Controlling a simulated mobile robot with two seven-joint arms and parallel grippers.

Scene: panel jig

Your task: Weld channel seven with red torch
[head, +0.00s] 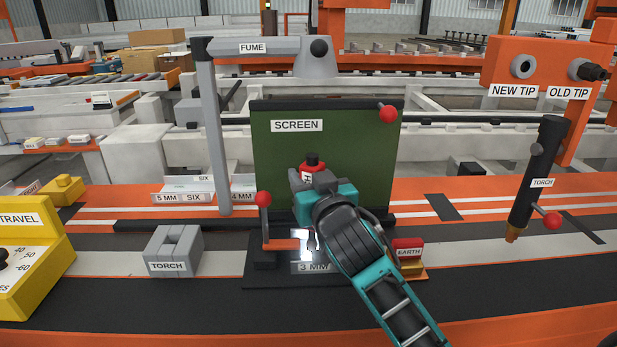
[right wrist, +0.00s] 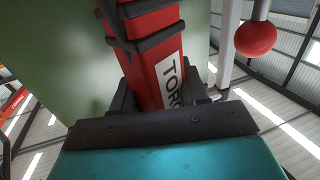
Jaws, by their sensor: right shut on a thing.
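My right gripper (head: 316,182) is in front of the green screen, shut on a red torch (head: 312,160). In the right wrist view the red torch (right wrist: 155,65), with a partly hidden label, stands between the jaws of my right gripper (right wrist: 160,105). Below the gripper, a bright white glow lies on the dark jig beside the 3 MM plate (head: 312,267). The torch's lower end is hidden by my gripper and arm. A second, black torch (head: 537,180) hangs at the right. No label reading seven shows. My left gripper is not in view.
The green screen (head: 270,180) stands behind. A red-knobbed clamp (head: 264,199) is left of the glow, and the red EARTH block (head: 408,247) is to the right. A grey TORCH rest (head: 173,250) and yellow TRAVEL box (head: 35,265) stand left. The fume arm (head: 262,48) is overhead.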

